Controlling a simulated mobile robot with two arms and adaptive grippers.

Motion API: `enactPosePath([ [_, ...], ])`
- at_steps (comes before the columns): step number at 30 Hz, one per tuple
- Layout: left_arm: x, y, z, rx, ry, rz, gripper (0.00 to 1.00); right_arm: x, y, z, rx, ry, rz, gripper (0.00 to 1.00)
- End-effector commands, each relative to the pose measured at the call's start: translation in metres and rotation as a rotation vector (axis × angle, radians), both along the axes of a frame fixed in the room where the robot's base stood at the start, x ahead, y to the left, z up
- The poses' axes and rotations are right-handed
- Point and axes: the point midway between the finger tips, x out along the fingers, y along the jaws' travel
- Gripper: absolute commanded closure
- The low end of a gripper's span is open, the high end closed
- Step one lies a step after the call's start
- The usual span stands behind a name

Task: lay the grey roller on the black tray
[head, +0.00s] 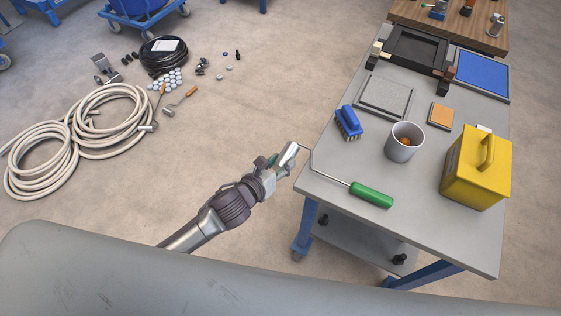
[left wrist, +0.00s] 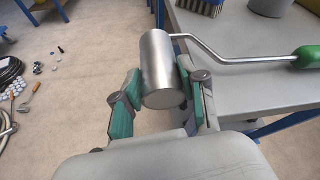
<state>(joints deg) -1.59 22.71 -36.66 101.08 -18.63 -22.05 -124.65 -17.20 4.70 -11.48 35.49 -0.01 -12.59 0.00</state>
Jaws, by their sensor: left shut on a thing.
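The grey roller (head: 288,153) is a smooth metal cylinder on a bent wire with a green handle (head: 371,194). My left gripper (head: 279,163) is shut on the cylinder, just off the table's left edge. In the left wrist view the roller (left wrist: 160,62) sits between the two green-padded fingers (left wrist: 163,98). Its wire and handle reach right over the table; I cannot tell whether the handle touches the top. The black tray (head: 415,48) lies at the table's far end, empty, with blocks at its sides. My right gripper is not in view.
On the grey table (head: 330,170) are a blue brush (head: 349,121), a framed grey slab (head: 384,97), a grey cup (head: 404,143), an orange block (head: 441,115), a yellow canister (head: 477,168) and a blue panel (head: 482,75). Hoses (head: 110,115) lie on the floor left.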

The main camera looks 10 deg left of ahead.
Motion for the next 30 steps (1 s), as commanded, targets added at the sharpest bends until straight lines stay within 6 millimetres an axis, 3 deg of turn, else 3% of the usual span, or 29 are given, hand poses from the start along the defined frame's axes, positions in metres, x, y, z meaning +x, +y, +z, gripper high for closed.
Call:
enactPosePath([
  [5, 0.000, 0.000, -0.006, -0.001, -0.002, 0.000, 1.00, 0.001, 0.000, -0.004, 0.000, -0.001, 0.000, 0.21],
  [6, 0.000, 0.000, -0.005, 0.001, 0.000, 0.000, 0.52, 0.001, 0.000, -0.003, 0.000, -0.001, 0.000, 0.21],
  [9, 0.000, 0.000, -0.005, 0.001, 0.000, 0.000, 0.35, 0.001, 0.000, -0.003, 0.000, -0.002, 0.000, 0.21],
  [18, 0.000, 0.000, -0.005, 0.000, 0.000, 0.000, 0.33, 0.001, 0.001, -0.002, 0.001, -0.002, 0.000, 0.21],
  [22, 0.000, 0.000, 0.005, -0.001, -0.001, 0.001, 0.33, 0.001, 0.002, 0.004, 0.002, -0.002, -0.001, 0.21],
  [30, -0.047, 0.021, 0.020, 0.003, 0.002, -0.002, 0.33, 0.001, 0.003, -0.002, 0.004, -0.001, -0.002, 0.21],
])
